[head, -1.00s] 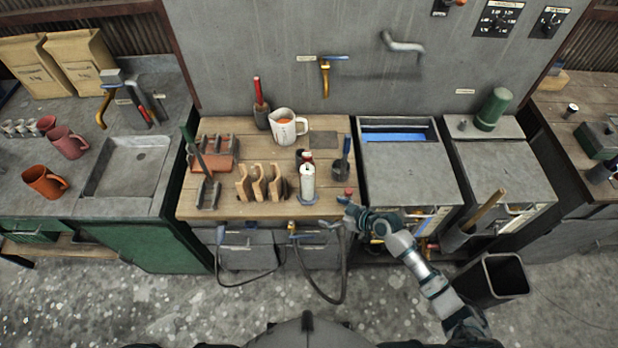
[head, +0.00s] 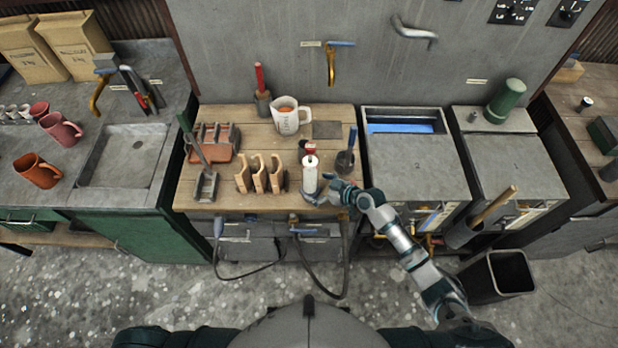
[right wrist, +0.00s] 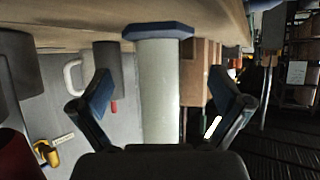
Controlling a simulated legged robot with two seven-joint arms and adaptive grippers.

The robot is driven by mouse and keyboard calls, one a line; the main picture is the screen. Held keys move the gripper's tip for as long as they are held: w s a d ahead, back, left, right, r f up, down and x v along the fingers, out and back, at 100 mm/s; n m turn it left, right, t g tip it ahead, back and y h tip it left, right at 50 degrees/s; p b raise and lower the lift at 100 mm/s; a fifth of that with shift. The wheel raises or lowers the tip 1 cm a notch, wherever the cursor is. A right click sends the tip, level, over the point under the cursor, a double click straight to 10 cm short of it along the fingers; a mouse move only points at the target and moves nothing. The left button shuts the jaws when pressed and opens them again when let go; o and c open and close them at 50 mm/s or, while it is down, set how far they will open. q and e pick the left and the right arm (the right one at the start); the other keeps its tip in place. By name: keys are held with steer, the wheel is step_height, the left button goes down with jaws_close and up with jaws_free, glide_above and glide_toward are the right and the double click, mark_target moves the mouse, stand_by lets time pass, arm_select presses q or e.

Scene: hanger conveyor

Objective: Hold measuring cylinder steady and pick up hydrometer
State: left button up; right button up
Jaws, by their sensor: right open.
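The measuring cylinder (head: 310,180) stands upright near the front edge of the wooden table, pale with a blue-grey foot. A red piece (head: 310,149) shows at its top in the head view; I cannot tell whether it is the hydrometer or something behind. My right gripper (head: 326,190) is beside the cylinder, on its right. In the right wrist view the picture is upside down: the pale cylinder (right wrist: 160,90) with its dark blue foot (right wrist: 158,31) lies between the open fingers, with gaps on both sides. My left gripper is out of view.
A wooden rack (head: 261,177) stands left of the cylinder. A white jug (head: 288,120) is behind it. A dark holder with a blue-handled tool (head: 351,140) is close on the right. Hoses hang below the table's front edge.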

steer(key=shift+b+x, duration=0.6)
steer(key=shift+x, duration=0.65)
steer(key=shift+d, duration=0.4)
steer(key=shift+a+f, duration=0.1)
steer(key=shift+a, duration=0.35)
steer(key=c, duration=1.2)
